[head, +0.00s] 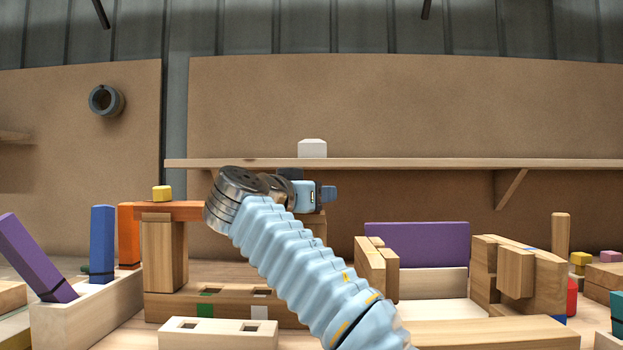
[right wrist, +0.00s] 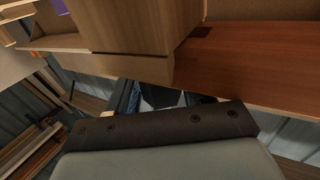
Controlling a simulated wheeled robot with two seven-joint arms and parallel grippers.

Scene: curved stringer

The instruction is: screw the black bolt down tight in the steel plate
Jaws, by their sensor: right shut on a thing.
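My right arm reaches up from the bottom right in the head view. Its gripper (head: 306,193) is near the right end of a reddish-brown wooden beam, below the wall shelf, and its fingertips are largely hidden. In the right wrist view the gripper (right wrist: 163,98) is shut on a small dark thing (right wrist: 162,96), mostly hidden behind the dark gripper edge. I cannot tell if it is the black bolt. A wooden block and a reddish-brown board (right wrist: 235,62) are close by. I cannot make out a steel plate in either view. My left gripper is not in view.
Wooden blocks crowd the bench. An open box with blue (head: 102,243) and purple (head: 35,256) sticks stands left. A purple panel (head: 417,243) and wooden blocks (head: 515,272) stand right. A shelf (head: 400,164) with a white block (head: 312,148) runs behind.

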